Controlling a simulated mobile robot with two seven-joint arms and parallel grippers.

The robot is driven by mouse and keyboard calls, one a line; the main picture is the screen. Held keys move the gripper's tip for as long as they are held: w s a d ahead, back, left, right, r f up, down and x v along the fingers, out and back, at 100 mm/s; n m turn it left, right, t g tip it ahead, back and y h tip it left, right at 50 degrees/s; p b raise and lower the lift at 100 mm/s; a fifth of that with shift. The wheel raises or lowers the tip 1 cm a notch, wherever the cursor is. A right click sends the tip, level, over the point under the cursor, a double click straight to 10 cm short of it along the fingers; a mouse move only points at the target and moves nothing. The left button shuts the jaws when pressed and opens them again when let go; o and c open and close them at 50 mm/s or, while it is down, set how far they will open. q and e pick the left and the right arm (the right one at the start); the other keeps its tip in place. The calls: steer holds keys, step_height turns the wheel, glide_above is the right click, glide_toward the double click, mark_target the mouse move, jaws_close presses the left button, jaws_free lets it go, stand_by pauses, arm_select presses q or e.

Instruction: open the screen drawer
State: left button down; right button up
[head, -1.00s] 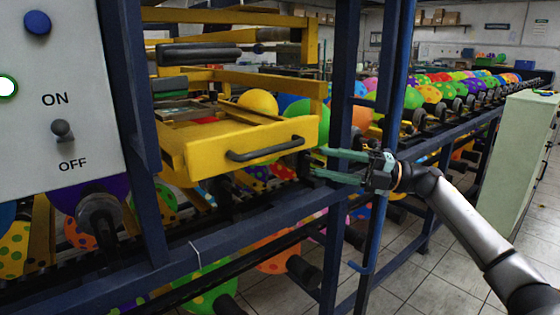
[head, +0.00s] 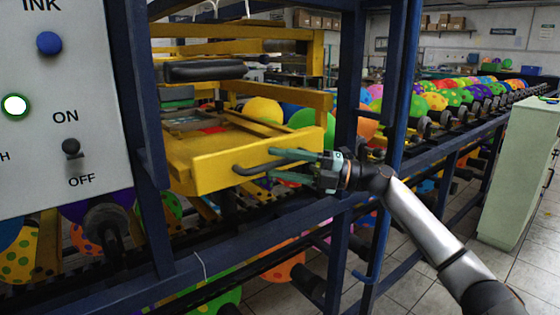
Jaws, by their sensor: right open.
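The yellow screen drawer (head: 205,173) sits in the blue machine frame and sticks out toward me, its tray visible from above. Its dark bar handle (head: 246,170) is on the front panel. My right gripper (head: 272,164) is open, with its two greenish fingers pointing left at the right end of the handle. One finger is above the handle and one below; the fingers hide the handle's right part. I cannot tell whether they touch it. My left gripper is not in view.
A control panel (head: 60,120) with an ON/OFF switch stands at the left. Blue posts (head: 348,90) and a lower blue rail (head: 240,242) frame the drawer. Balloons on a conveyor (head: 470,95) run to the back right. A pale green cabinet (head: 515,175) stands at right.

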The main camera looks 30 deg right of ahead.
steer(key=shift+w+a, duration=0.1)
steer(key=shift+w, duration=0.05)
steer(key=shift+c, duration=0.2)
jaws_close()
stand_by(1.2)
